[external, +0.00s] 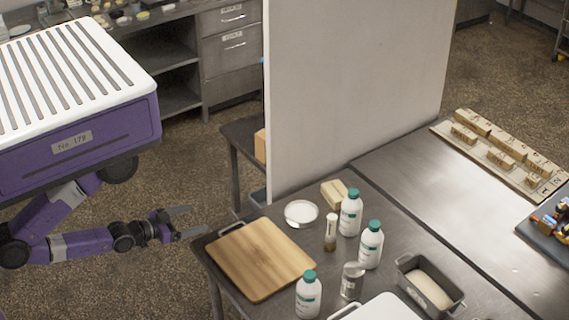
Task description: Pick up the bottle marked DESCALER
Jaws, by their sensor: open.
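Three white bottles with teal caps stand upright on the metal table: one at the back (350,216), one in the middle (371,247) and one at the front (308,297). They look alike, and their labels are too small to read, so I cannot tell which is marked DESCALER. My gripper (190,222) is open and empty. It is off the table's left edge, left of the wooden board and apart from all the bottles.
A wooden board (261,258) covers the table's near left. A white bowl (301,213), a small jar (331,232), a metal canister (352,281), a loaf tin (429,285) and a white tray (376,309) crowd around the bottles. A tall pale panel (350,90) stands behind.

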